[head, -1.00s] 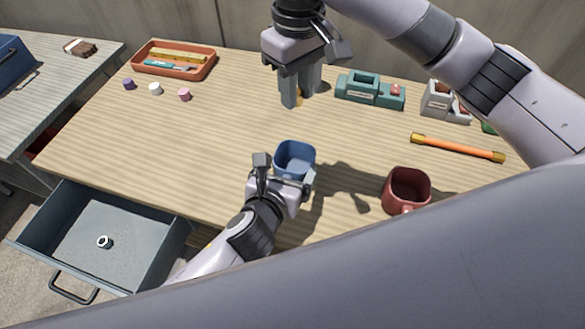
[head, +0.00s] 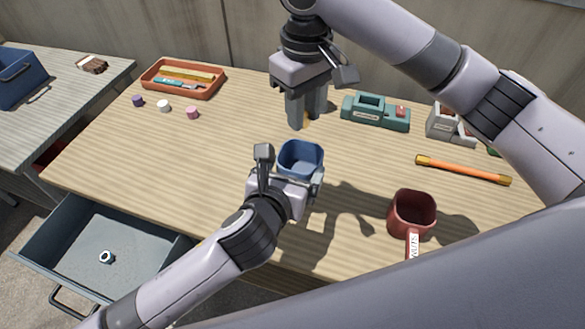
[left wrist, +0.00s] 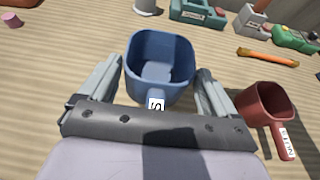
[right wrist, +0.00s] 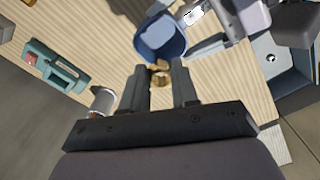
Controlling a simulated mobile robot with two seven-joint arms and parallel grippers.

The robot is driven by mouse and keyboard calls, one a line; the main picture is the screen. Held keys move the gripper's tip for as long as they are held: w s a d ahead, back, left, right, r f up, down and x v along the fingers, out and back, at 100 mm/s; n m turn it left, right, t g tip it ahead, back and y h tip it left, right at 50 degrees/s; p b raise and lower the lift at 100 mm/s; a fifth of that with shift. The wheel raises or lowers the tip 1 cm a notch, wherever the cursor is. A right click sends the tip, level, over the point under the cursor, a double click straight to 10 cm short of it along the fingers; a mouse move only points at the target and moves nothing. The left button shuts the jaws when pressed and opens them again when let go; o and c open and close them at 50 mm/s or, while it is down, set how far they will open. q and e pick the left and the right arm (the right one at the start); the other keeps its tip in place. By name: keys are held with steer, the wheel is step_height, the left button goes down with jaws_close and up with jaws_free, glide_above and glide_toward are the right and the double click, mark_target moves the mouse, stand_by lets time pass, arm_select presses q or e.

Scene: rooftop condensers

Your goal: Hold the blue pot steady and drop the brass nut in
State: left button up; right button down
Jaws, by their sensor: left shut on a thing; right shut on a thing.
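The blue pot (head: 300,158) is an open cup with a handle that carries a white label. My left gripper (head: 290,176) is shut on it at its handle side. In the left wrist view the pot (left wrist: 160,62) stands between the two fingers, its opening facing up. My right gripper (head: 308,122) points down just behind the pot in the head view, shut on the small brass nut (right wrist: 159,72). In the right wrist view the nut is at the fingertips, close to the pot's rim (right wrist: 160,50). The nut is mostly hidden by the fingers in the head view.
A red mug (head: 412,210) labelled NUTS stands to the right of the pot. An orange rod (head: 463,170), a teal device (head: 375,112) and an orange tray (head: 183,78) lie further back. An open drawer (head: 75,262) holds a small ring-shaped part. A metallic cylinder (right wrist: 103,101) stands near the right gripper.

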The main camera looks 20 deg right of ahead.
arm_select(q)
steer(key=shift+f, duration=2.95)
steer(key=shift+f, duration=0.35)
steer(key=o, duration=0.8)
steer(key=shift+c, duration=0.2)
steer(key=c, duration=0.5)
arm_select(e)
glide_toward(302, 163)
steer(key=s+f, duration=0.1)
steer(key=s+a+f, duration=0.1)
steer(key=f, duration=0.1)
steer(key=s+f, duration=0.1)
steer(key=f, duration=0.1)
steer(key=shift+s+a+f, duration=0.2)
steer(key=shift+s, duration=0.1)
